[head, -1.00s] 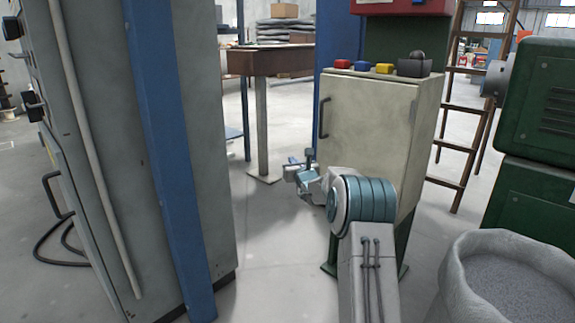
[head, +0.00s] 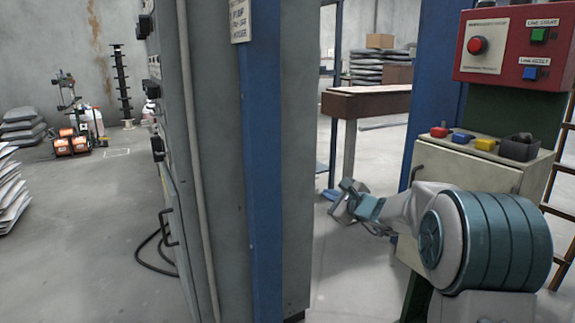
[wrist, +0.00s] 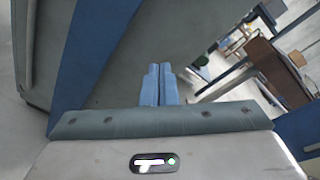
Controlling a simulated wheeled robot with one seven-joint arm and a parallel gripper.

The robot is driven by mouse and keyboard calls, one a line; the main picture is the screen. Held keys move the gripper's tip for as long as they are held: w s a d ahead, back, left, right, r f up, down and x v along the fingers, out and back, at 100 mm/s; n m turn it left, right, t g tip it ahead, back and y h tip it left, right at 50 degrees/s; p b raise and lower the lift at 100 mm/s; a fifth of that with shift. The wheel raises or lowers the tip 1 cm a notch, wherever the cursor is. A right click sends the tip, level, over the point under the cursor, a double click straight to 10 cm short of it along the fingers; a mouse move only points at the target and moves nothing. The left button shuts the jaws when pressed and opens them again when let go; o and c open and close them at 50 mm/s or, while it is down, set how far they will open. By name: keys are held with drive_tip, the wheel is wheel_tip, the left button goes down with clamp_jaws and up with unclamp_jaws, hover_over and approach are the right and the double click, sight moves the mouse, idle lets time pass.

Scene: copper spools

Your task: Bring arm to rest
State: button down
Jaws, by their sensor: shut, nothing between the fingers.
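My arm reaches in from the lower right of the head view, with its large blue-ringed joint nearest the camera. My gripper (head: 347,195) is at the arm's far end, held over the floor between the tall grey cabinet and the cream cabinet. In the wrist view the two blue fingers of my gripper (wrist: 159,70) lie side by side, shut and empty. They touch nothing that I can see.
The tall grey cabinet (head: 205,150) with a blue post (head: 262,170) stands left of my gripper. A cream cabinet (head: 470,165) and a red button box (head: 515,45) are at the right. A brown table (head: 365,103) stands behind. Open floor (head: 90,230) lies at the left.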

drive_tip(key=s+a+r+n+g+p, duration=0.4)
drive_tip(key=s+r+n+p, duration=0.25)
drive_tip(key=s, duration=0.45)
drive_tip(key=s+a+r+n+g+p, duration=0.3)
drive_tip(key=s+r+n+g+p, duration=0.25)
drive_tip(key=s, duration=0.55)
drive_tip(key=s+d+r+n+h+p, duration=0.1)
drive_tip(key=s+d+n+h+p, duration=0.1)
drive_tip(key=s, duration=0.4)
drive_tip(key=s+d+r+n+g+h+p, duration=0.1)
drive_tip(key=s+d+r+n+h+p, duration=0.1)
drive_tip(key=s+p, duration=0.5)
drive_tip(key=s+d+r+n+h+p, duration=0.2)
drive_tip(key=s+d+n+h+p, duration=0.2)
drive_tip(key=s+d+n+p, duration=0.1)
drive_tip(key=shift+s+d+r, duration=0.25)
drive_tip(key=shift+s+d, duration=0.2)
drive_tip(key=shift+s, duration=0.7)
